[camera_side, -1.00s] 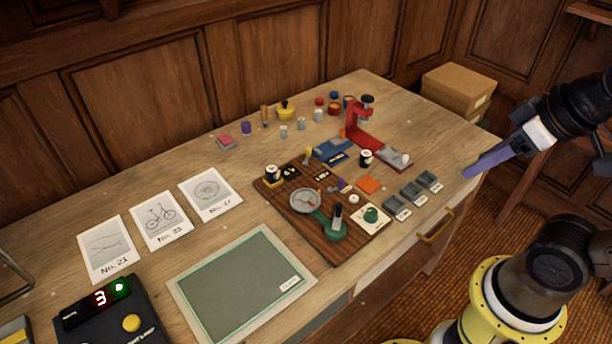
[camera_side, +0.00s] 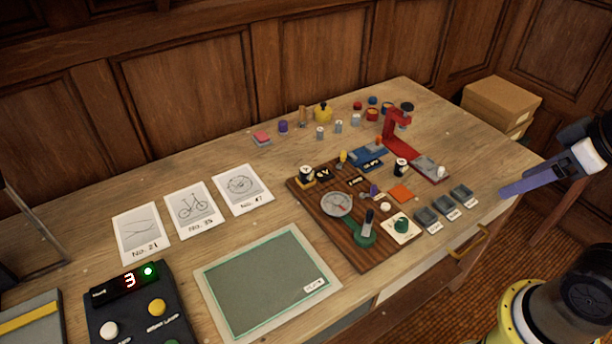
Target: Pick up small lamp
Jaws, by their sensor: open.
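I cannot tell for sure which object is the small lamp. A wooden board (camera_side: 345,241) on the desk carries a round dial (camera_side: 337,204), a green-based piece with a dark upright handle (camera_side: 365,232) and a small green knob (camera_side: 401,224) on a white card. My gripper (camera_side: 510,191), with bluish-purple fingers, is open by the desk's right edge, apart from these objects.
Three grey trays (camera_side: 444,206) sit near the right front edge. Several small pots and a yellow piece (camera_side: 323,113) stand along the back. Three drawing cards (camera_side: 192,209) and a green mat (camera_side: 265,283) lie at left. Cardboard boxes (camera_side: 500,101) are beyond the desk.

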